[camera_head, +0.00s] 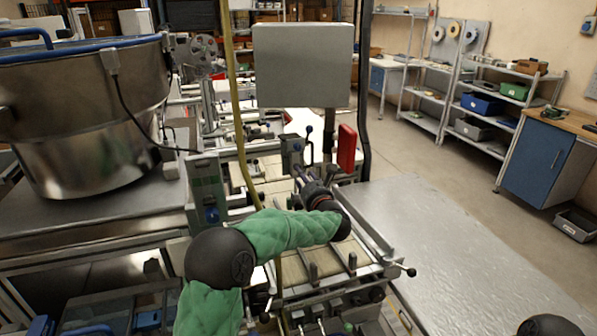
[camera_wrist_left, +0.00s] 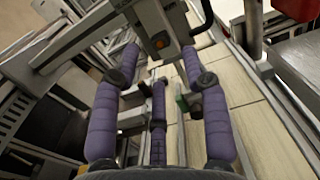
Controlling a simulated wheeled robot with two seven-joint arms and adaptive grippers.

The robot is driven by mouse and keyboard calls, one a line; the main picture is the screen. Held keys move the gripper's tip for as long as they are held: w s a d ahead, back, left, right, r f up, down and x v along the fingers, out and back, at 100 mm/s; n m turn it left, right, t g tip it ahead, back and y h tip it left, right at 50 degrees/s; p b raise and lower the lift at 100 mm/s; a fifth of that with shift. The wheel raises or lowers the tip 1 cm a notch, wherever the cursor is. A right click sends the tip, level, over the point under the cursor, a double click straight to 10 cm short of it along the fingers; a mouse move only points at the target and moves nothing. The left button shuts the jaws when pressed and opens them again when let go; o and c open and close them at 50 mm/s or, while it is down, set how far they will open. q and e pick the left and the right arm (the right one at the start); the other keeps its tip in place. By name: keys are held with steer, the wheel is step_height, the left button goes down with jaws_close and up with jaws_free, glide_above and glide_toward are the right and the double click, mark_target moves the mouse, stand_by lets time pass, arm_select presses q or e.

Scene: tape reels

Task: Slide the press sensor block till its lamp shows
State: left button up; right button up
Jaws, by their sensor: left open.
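A grey block (camera_wrist_left: 160,28), which looks like the press sensor block, carries a small orange spot on its face. I cannot tell whether that spot is a lit lamp. What seems to be the same block (camera_head: 292,148) is on the rail in the head view. My left gripper (camera_wrist_left: 160,52) is open, with its purple fingers spread to either side of the block's lower end. I cannot tell whether they touch it. In the head view the left gripper (camera_head: 298,172) reaches over the press, partly hidden by its own wrist. My right gripper is out of view.
A red box (camera_head: 346,148) stands right of the block, below a grey panel (camera_head: 303,66). A large metal bowl (camera_head: 85,115) fills the left side. The press bed (camera_head: 325,262) lies under my arm. A bare grey tabletop (camera_head: 440,245) extends to the right.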

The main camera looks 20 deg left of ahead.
arm_select(q)
steer(key=shift+x, duration=2.55)
